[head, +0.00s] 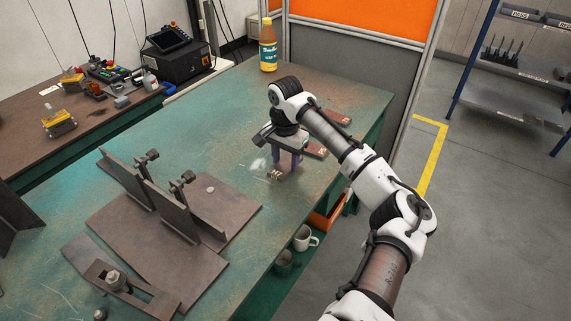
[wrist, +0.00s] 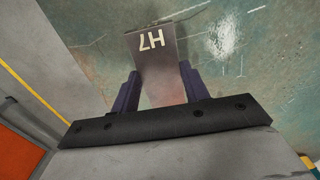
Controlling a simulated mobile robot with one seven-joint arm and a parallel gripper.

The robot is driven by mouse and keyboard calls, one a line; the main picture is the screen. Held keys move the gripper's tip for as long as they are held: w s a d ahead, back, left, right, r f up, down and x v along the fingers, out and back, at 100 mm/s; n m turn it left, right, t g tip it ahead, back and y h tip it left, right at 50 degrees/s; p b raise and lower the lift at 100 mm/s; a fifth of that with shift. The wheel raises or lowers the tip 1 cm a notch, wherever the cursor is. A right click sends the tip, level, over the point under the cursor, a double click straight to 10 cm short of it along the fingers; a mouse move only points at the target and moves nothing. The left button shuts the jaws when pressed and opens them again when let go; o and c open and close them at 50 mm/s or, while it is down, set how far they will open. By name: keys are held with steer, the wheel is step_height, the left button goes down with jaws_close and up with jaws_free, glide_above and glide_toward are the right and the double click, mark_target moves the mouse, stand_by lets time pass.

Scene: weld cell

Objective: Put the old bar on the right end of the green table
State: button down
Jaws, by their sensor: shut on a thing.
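My gripper (head: 286,168) is over the green table (head: 235,110), toward its right edge in the head view. It is shut on a flat brown bar marked H7 (wrist: 160,50), seen between the two dark fingers in the wrist view. The bar's marked end (head: 275,175) shows small below the fingers in the head view. The rest is hidden by the gripper. I cannot tell whether the bar touches the table. A reddish-brown bar (head: 315,151) lies just right of the gripper, and another (head: 337,116) lies farther back near the right edge. I cannot read their marks.
A steel fixture with upright plates and clamps (head: 170,220) fills the left front of the table. A yellow bottle (head: 268,45) stands at the back. Mugs (head: 305,238) and an orange bin (head: 327,217) sit below the right edge. The table's middle back is bare.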

mark_target(285, 164)
steer(key=shift+f, duration=1.15)
steer(key=c, duration=0.7)
jaws_free()
steer(key=shift+f, duration=0.1)
step_height(285, 164, up, 12)
steer(key=shift+r+b, duration=0.1)
steer(key=shift+b, duration=0.6)
